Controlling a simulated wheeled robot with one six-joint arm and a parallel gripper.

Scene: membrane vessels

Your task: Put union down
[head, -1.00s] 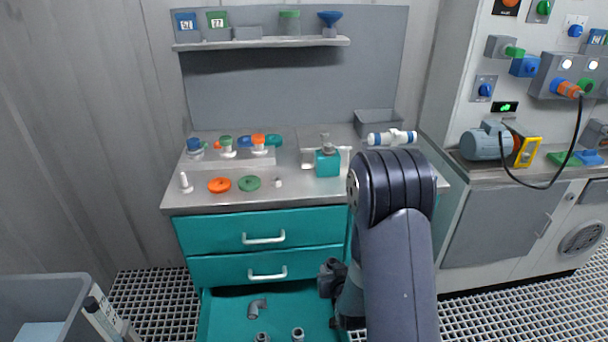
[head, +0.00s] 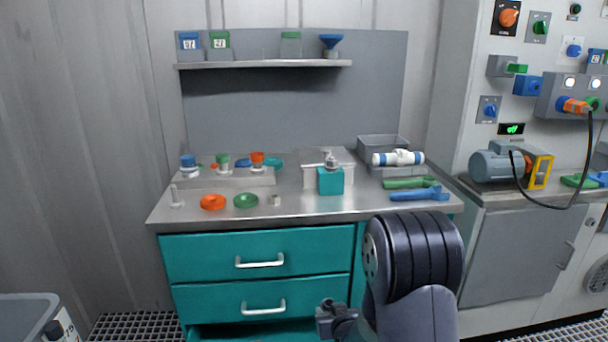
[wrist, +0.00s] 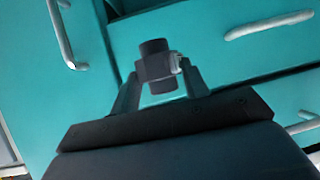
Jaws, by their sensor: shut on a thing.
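The union (wrist: 153,52) is a short dark grey pipe fitting with a wider collar around its middle. In the wrist view, my gripper (wrist: 160,78) is shut on it, with one finger on each side of the collar. A small light grey part shows at the collar's right side. Teal drawer fronts are behind it. In the head view, my gripper (head: 336,320) is low in front of the drawers, below the bench top; the union cannot be told clearly from the fingers there.
The steel bench top (head: 320,210) has bare room at its front middle. Orange (head: 212,202) and green (head: 246,201) discs lie left; a teal block (head: 330,181) stands centre. Green (head: 408,183) and blue (head: 419,194) wrenches lie right, before a grey bin (head: 384,143). An open bottom drawer (head: 252,332) barely shows.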

